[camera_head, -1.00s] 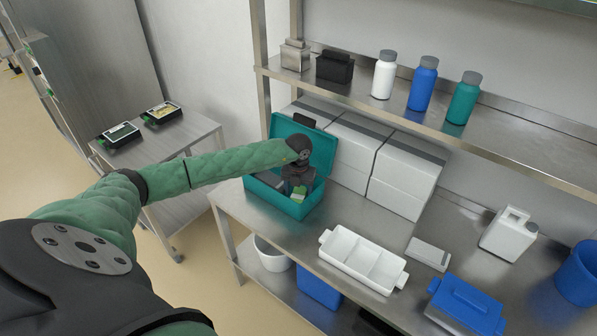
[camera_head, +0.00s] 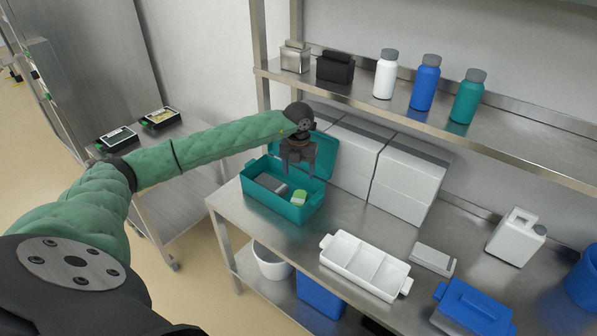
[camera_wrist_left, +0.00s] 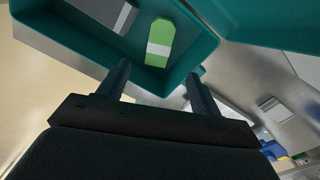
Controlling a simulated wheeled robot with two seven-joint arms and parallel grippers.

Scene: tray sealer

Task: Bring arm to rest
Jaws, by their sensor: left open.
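My left arm, in a green sleeve, reaches in from the left in the head view. My left gripper (camera_head: 297,170) is open and empty, above the open teal box (camera_head: 285,207) on the steel bench. Its fingers point down; in the left wrist view the two fingers (camera_wrist_left: 160,85) stand apart with nothing between them. A green item with a white band (camera_head: 299,197) lies in the box, and it also shows in the left wrist view (camera_wrist_left: 160,42). A grey item (camera_head: 270,183) lies beside it. My right gripper is not in view.
A white divided tray (camera_head: 365,265), a small white-grey box (camera_head: 433,259), a blue lidded box (camera_head: 470,306) and a white jug (camera_head: 516,236) stand on the bench. White boxes (camera_head: 405,180) stand behind. A shelf (camera_head: 440,128) with bottles hangs above.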

